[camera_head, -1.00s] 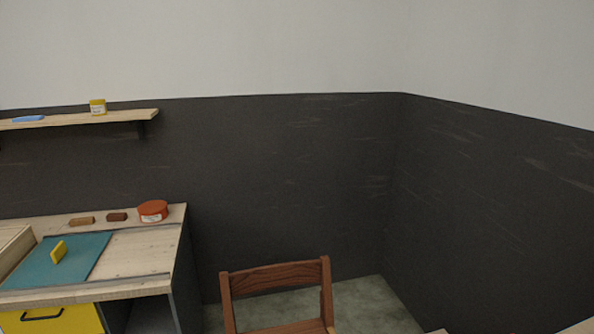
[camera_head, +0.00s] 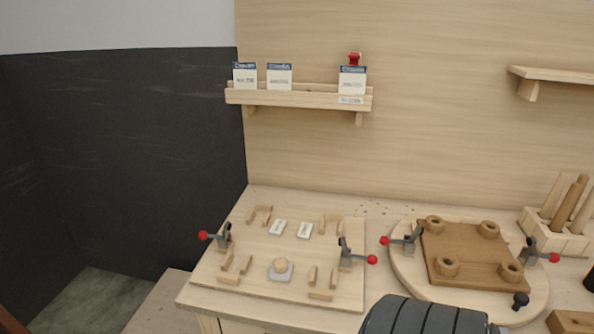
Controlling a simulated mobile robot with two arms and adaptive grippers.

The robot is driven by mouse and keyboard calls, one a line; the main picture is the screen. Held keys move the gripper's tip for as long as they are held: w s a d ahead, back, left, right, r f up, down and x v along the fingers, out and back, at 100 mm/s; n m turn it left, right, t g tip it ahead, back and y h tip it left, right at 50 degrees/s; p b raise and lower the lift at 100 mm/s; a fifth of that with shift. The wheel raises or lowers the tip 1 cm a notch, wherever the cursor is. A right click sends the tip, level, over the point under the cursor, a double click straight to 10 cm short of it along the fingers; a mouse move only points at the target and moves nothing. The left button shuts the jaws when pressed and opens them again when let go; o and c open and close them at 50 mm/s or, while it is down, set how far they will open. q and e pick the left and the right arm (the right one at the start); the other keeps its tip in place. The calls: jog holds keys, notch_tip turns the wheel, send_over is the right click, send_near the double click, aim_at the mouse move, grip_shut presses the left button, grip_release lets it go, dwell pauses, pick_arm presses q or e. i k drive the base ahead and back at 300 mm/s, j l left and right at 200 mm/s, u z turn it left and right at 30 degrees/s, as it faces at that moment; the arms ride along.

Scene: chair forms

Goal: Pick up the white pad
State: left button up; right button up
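No single object is plainly the white pad. A pale square plate (camera_head: 281,276) with a round wooden knob (camera_head: 281,265) on it lies near the front of a wooden board (camera_head: 335,290). Two small white tags with dark print, a left tag (camera_head: 278,227) and a right tag (camera_head: 305,230), lie flat farther back on this board. White cards with blue tops, a left card (camera_head: 245,77), a middle card (camera_head: 280,77) and a right card (camera_head: 352,80), stand on a wall ledge. Neither of my grippers shows.
Red-tipped clamps (camera_head: 222,238) and small wooden blocks (camera_head: 323,296) surround the plate. A brown pegged panel (camera_head: 470,255) sits on a round board to the right, beside a dowel rack (camera_head: 555,235). A dark ribbed shape (camera_head: 420,316) covers the bench's front edge.

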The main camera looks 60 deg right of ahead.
aim_at(280, 270)
jog(key=z, duration=1.7)
jog(key=u, duration=0.35)
jog(key=k+l+u, duration=0.1)
jog(key=l+u, duration=0.2)
jog(key=u, duration=0.15)
jog(key=k+l+u, duration=0.1)
jog(key=l+u, duration=0.15)
jog(key=u, duration=0.15)
jog(key=k+l+u, duration=0.15)
jog(key=u, duration=0.3)
jog(key=l, duration=0.3)
